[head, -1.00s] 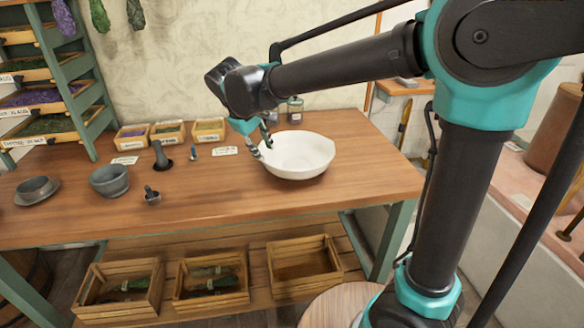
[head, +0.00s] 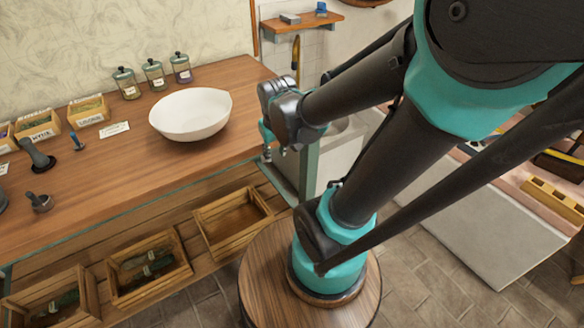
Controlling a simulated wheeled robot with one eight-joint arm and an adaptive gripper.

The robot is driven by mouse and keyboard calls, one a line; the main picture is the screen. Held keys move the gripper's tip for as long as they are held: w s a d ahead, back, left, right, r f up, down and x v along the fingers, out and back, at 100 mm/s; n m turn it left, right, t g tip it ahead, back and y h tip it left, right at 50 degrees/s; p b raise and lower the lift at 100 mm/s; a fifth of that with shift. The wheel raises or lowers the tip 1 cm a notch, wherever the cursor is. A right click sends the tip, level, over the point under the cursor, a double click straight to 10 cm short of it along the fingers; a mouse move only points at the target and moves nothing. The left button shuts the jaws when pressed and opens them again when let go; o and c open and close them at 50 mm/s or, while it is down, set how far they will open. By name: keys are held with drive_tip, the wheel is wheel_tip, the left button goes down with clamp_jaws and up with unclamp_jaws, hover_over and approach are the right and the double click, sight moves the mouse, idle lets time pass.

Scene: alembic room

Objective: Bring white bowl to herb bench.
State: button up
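The white bowl (head: 191,114) stands upright on the wooden bench top (head: 130,173), near its right end. This bench carries small herb boxes, so it looks like the herb bench. My gripper (head: 268,150) is just past the bench's right edge, to the right of the bowl and apart from it. I see nothing held in it. Its fingers are small and partly hidden by the wrist, so their opening is unclear.
Glass jars (head: 154,74) stand behind the bowl, and a small label card (head: 114,129) lies to its left. A pestle (head: 37,155) stands farther left. Crates (head: 232,219) sit on the shelf below. A sink (head: 345,135) is to the right.

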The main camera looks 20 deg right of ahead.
drive_tip(key=s+d+f+m, duration=0.2)
drive_tip(key=s+d+f, duration=0.1)
drive_tip(key=s, duration=0.1)
drive_tip(key=shift+s+d+f+t, duration=0.25)
drive_tip(key=shift+s+d+t, duration=0.05)
drive_tip(key=shift+s+d, duration=0.1)
drive_tip(key=shift+a, duration=0.1)
